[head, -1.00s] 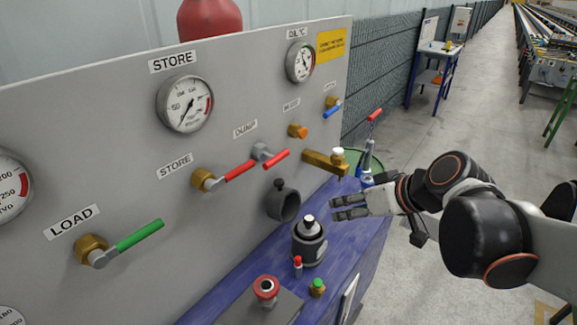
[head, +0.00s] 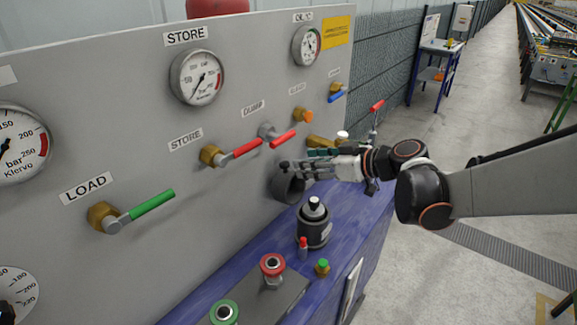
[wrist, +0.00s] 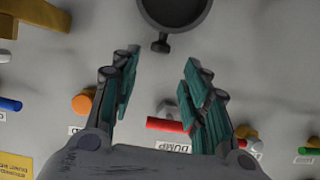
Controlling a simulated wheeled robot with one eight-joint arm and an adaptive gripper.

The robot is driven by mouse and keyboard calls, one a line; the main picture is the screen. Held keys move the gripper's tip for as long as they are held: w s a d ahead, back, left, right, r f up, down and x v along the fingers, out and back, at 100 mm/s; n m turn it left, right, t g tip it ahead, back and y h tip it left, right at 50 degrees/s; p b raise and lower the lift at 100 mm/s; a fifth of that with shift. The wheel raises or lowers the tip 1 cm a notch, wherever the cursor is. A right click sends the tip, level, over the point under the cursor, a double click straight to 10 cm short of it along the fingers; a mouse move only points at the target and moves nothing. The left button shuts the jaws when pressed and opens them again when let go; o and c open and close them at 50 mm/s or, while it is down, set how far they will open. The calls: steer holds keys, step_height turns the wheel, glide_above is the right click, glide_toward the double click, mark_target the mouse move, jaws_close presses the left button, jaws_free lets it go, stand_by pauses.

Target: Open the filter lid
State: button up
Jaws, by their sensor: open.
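A dark round cup-like fitting on the grey panel, which looks like the filter lid (head: 288,189), faces outward above the bench. It has a small knob on its upper side. In the wrist view its rim (wrist: 146,12) shows at the top edge, partly cut off, with the knob (wrist: 161,44) pointing toward my fingers. My gripper (head: 303,161) is open and empty, with teal-padded fingers just above and beside the fitting. In the wrist view the knob lies in line with the gap between my fingertips (wrist: 160,58). I cannot tell whether anything touches.
Red DUMP lever (head: 283,140), orange knob (head: 304,115) and brass valve (head: 320,142) stick out close to my gripper. A dark canister (head: 313,231) and red and green caps stand on the blue bench (head: 365,217) below. Open floor lies to the right.

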mark_target(286, 163)
steer(key=b+x, duration=0.2)
steer(key=x, duration=0.6)
steer(key=shift+d, duration=0.1)
